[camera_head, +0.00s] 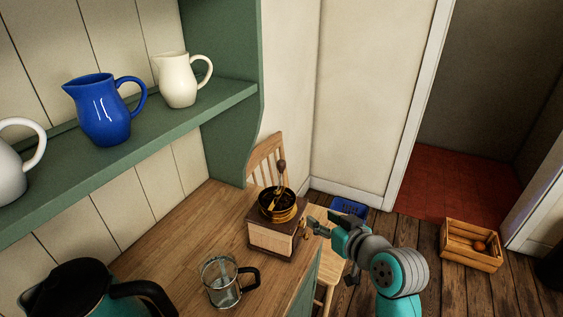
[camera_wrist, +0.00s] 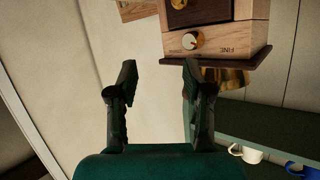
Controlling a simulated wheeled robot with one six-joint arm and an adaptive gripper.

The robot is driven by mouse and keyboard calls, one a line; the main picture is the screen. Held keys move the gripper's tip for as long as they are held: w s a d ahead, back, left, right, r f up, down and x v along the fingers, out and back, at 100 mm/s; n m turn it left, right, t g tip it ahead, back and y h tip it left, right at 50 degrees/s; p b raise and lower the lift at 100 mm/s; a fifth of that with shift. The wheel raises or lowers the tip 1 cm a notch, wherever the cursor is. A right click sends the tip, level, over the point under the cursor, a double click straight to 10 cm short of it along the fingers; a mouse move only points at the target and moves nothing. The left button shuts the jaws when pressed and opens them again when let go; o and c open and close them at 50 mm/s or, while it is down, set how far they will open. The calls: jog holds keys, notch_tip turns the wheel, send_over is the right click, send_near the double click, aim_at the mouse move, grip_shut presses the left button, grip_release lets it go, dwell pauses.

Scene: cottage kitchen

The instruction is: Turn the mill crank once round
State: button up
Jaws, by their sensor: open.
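The coffee mill (camera_head: 270,238) stands on the wooden counter, with a pale wood body, a dark base and a brass hopper (camera_head: 286,213) on top. Its crank (camera_head: 281,178) rises from the hopper and ends in a dark brown knob (camera_head: 282,165). My gripper (camera_head: 314,226) is just right of the mill, lower than the crank knob, and apart from the knob. In the wrist view my gripper (camera_wrist: 159,75) is open with nothing between its fingers.
A glass jug (camera_head: 221,283) and a dark kettle (camera_head: 85,290) stand on the counter (camera_head: 190,245) left of the mill. A green shelf (camera_head: 165,125) with several jugs hangs above. A wooden chair (camera_head: 268,155) stands behind the mill. A crate (camera_head: 470,248) sits on the floor at right.

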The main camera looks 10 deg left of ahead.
aim_at(282, 161)
jog(key=w+a+r+n+g+y, duration=0.1)
jog(key=a+r+n, duration=0.1)
jog(key=r, duration=0.5)
jog(key=w+a+r+n+g+y, duration=0.1)
jog(key=w+a+r, duration=0.15)
jog(key=r, duration=0.35)
jog(key=x, duration=1)
jog(key=shift+s+a, duration=0.2)
jog(key=shift+a, duration=0.2)
grip_shut()
